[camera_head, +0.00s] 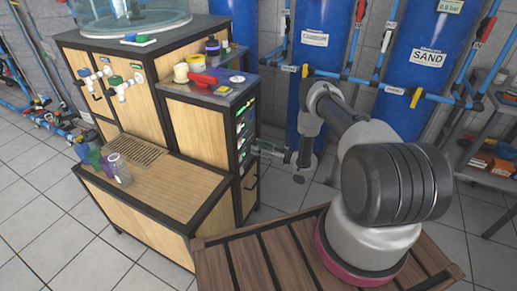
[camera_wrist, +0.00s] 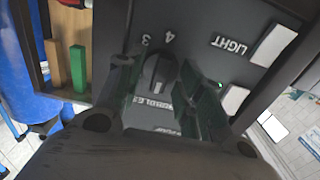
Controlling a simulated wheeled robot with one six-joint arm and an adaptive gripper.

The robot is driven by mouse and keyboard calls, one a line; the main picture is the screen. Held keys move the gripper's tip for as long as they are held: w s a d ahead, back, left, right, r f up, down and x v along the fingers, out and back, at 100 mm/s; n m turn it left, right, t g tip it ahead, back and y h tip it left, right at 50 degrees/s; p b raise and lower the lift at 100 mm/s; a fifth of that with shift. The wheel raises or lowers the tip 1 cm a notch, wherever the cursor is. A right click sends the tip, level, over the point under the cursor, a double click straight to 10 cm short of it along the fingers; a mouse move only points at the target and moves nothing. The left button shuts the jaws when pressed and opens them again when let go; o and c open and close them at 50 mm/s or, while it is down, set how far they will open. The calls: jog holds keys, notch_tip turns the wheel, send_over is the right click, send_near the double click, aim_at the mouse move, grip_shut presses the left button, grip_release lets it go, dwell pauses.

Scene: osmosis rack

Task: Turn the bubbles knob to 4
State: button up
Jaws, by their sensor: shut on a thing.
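The bubbles knob (camera_wrist: 158,75) is a dark round knob with a lighter ridge on a black panel (camera_wrist: 205,50) in the wrist view. The markings 3 and 4 show just above it in the picture, and its lettering is partly hidden by a finger. Which number its pointer meets is not clear. My gripper (camera_wrist: 163,88) has one dark finger on each side of the knob and is shut on it. In the head view, my gripper (camera_head: 268,150) reaches the right-hand face of the wooden cabinet, where the small control panel (camera_head: 244,130) shows green lights.
A white LIGHT switch (camera_wrist: 273,46) sits beside the knob, with another white switch (camera_wrist: 233,98) close to my right finger. Jars and a red tool (camera_head: 203,79) stand on the cabinet top. Blue tanks (camera_head: 412,60) and pipes stand behind my arm.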

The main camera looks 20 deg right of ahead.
jog(key=m, duration=0.3)
jog(key=o, duration=1)
jog(key=v, duration=1.2)
jog(key=shift+d, duration=0.1)
